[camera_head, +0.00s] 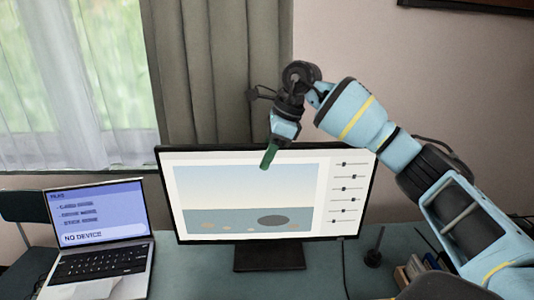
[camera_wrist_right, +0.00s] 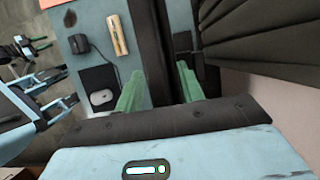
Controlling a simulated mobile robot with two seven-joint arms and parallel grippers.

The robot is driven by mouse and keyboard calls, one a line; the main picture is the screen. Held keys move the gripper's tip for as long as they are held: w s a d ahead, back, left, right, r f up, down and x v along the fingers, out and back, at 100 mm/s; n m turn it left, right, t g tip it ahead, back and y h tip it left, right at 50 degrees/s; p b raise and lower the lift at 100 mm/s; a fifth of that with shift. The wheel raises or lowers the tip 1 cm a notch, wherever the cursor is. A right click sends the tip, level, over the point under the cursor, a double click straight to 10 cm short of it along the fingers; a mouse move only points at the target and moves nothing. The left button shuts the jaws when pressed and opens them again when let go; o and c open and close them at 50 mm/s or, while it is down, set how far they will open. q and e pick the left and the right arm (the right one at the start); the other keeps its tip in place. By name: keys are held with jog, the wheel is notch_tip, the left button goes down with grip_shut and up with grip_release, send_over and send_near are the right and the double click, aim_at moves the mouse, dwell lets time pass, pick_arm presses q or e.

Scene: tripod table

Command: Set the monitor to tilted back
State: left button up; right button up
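The monitor (camera_head: 340,225) stands on the desk on a dark stand (camera_head: 268,258). Its lit screen faces me, and it looks close to upright, though the exact tilt is hard to judge. My right gripper (camera_head: 268,158) points down at the monitor's top edge, around its middle. One green finger shows in front of the screen; the other is hidden there. In the right wrist view the two green fingers (camera_wrist_right: 160,88) are apart, on either side of the monitor's dark edge strip (camera_wrist_right: 155,45). I cannot tell whether they touch it.
An open laptop (camera_head: 100,225) stands on the desk (camera_head: 205,275) at the left. A mouse (camera_wrist_right: 102,97) and a wooden-looking item (camera_wrist_right: 117,34) lie on the desk in front of the monitor. Grey curtains (camera_head: 220,75) hang behind it. Small items crowd the desk's right side.

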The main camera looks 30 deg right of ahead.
grip_shut()
jog(key=shift+w+d+r, duration=0.5)
jog(key=shift+w+d, duration=0.05)
jog(key=shift+w, duration=0.25)
jog(key=shift+w+d, duration=0.65)
jog(key=shift+w, duration=0.3)
jog(key=shift+f, duration=0.1)
jog(key=shift+c, duration=0.5)
grip_release()
jog(key=shift+o, duration=0.5)
jog(key=shift+w+f, duration=0.2)
